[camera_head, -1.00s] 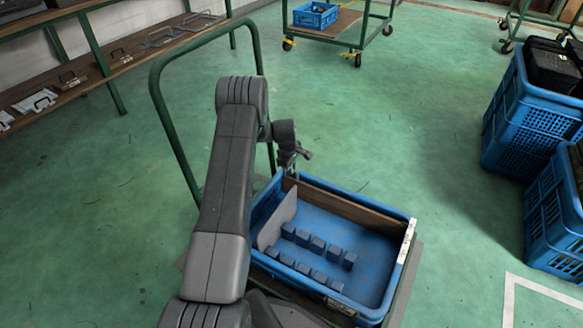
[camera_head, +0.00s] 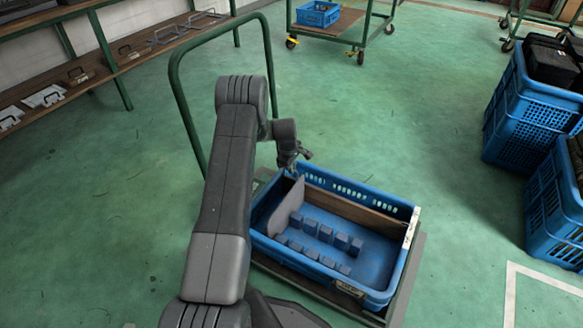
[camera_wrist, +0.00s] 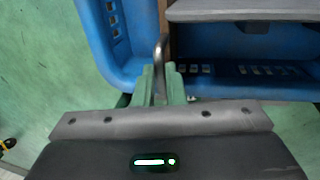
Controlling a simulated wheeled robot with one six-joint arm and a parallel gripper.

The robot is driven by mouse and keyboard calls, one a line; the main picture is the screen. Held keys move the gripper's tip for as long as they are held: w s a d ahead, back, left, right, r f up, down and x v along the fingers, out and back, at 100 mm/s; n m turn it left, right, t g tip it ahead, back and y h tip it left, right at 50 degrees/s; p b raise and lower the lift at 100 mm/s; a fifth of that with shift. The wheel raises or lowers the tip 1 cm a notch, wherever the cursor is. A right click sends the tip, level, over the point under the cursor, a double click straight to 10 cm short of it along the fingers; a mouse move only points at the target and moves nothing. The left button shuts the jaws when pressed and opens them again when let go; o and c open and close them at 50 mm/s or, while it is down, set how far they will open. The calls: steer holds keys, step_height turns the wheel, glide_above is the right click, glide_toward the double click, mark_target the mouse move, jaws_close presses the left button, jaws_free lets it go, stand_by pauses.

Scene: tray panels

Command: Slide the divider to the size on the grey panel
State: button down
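The brown wooden divider (camera_head: 350,209) stands upright inside the blue tray (camera_head: 414,240), running along its far side, with a gap between it and the slotted far wall. The flat grey panel (camera_head: 287,210) stands at the tray's left end; no size on it is readable. My gripper (camera_head: 292,168) is over the far left corner, at the divider's left end. In the wrist view, its green fingers (camera_wrist: 161,84) close around a thin metal piece at the end of the divider (camera_wrist: 164,16). The contact itself is partly hidden.
Two rows of blue blocks (camera_head: 326,234) stand on the tray floor in front of the divider. The tray sits on a cart with a green handle (camera_head: 180,100). Stacked blue crates (camera_head: 530,120) stand at the right. The green floor between is clear.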

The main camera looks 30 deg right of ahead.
steer(key=c, duration=1.5)
jaws_free()
steer(key=shift+r, duration=0.1)
steer(key=r+p, duration=0.1)
steer(key=r, duration=0.3)
steer(key=s+a+r+p, duration=0.1)
steer(key=r, duration=0.4)
steer(key=a+r+p, duration=0.1)
steer(key=r+p, duration=0.1)
steer(key=r, duration=0.2)
steer(key=shift+s+a+r, duration=0.15)
steer(key=shift+a+r, duration=0.05)
steer(key=shift+f, duration=0.1)
steer(key=f+b, duration=0.1)
steer(key=f, duration=0.3)
steer(key=w+d+f+b, duration=0.1)
steer(key=f, duration=0.4)
steer(key=d+f+b, duration=0.1)
steer(key=f+b, duration=0.1)
steer(key=f, duration=0.2)
steer(key=shift+w+d+f, duration=0.15)
steer(key=shift+d+f, duration=0.05)
steer(key=shift+f, duration=0.05)
steer(key=shift+r, duration=0.1)
steer(key=shift+w+d, duration=0.1)
steer(key=shift+d, duration=0.1)
